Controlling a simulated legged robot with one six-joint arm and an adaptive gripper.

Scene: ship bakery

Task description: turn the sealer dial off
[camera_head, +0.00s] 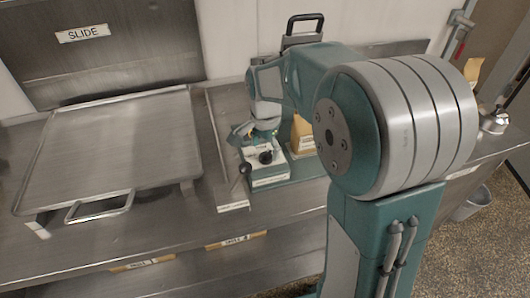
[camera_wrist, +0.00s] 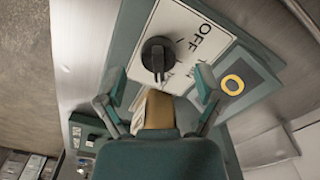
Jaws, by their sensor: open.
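The sealer is a green box (camera_head: 272,180) with a white top plate on the counter in the head view. Its black round dial (camera_head: 266,157) sits on that plate. In the wrist view the dial (camera_wrist: 158,55) is on the white plate (camera_wrist: 196,42), with the word OFF printed to its right. I cannot tell which mark the dial points at. My gripper (camera_wrist: 159,84) is open, its two green fingers spread either side below the dial in the picture, not closed on it. In the head view my gripper (camera_head: 254,132) hangs just above the sealer.
A black-knobbed lever (camera_head: 243,169) stands left of the sealer. A tan packet (camera_head: 302,136) is close on its right. A large metal tray (camera_head: 115,140) with a front handle fills the left counter. In the wrist view a yellow-ringed button (camera_wrist: 232,84) is right of the plate.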

